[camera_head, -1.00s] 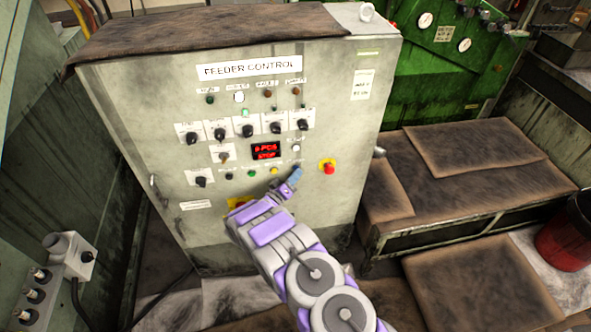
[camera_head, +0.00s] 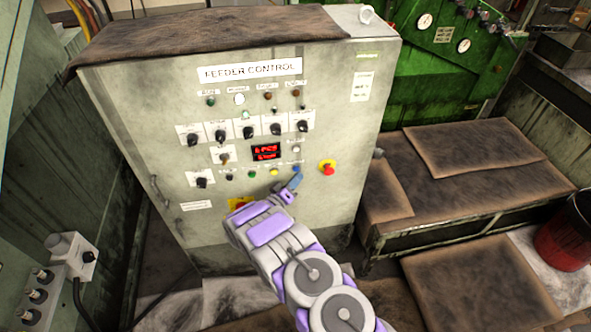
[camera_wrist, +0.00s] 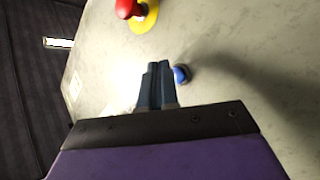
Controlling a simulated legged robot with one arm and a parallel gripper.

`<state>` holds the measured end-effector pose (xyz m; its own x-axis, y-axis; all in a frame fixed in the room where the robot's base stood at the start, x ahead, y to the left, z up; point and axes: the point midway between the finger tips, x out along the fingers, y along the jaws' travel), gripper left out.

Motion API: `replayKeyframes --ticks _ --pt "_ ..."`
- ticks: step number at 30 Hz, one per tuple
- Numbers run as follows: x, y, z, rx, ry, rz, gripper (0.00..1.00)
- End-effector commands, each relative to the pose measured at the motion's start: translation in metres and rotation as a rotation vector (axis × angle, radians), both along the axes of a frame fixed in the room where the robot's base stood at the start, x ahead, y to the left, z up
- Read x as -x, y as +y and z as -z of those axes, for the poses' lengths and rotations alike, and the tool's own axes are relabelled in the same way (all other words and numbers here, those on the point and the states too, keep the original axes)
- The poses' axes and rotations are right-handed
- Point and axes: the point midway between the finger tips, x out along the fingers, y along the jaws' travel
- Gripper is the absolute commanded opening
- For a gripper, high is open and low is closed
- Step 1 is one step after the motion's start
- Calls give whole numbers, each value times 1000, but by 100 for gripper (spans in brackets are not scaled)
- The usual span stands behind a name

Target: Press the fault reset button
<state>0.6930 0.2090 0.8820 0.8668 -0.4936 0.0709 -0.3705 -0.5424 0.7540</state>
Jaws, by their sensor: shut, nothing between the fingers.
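The grey feeder control cabinet (camera_head: 340,110) stands ahead with a panel of knobs, lamps and buttons.
A red emergency stop on a yellow plate (camera_head: 328,168) is to the right of the blue button. A yellow button (camera_head: 274,172) and a green button (camera_head: 252,174) are to its left. A red display (camera_head: 266,152) is above. A brown-topped bench (camera_head: 460,180) stands right of the cabinet.

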Motion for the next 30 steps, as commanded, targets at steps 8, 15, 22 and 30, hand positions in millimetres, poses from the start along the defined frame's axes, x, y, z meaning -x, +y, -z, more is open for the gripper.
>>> replayKeyframes --ticks 8,15,22,30 --pt "3 0 0 0 1 -1 0" --pt "23 -6 -2 0 3 -2 0" --pt "42 -12 -1 0 2 0 0" --pt "48 -13 0 -2 -1 0 0"
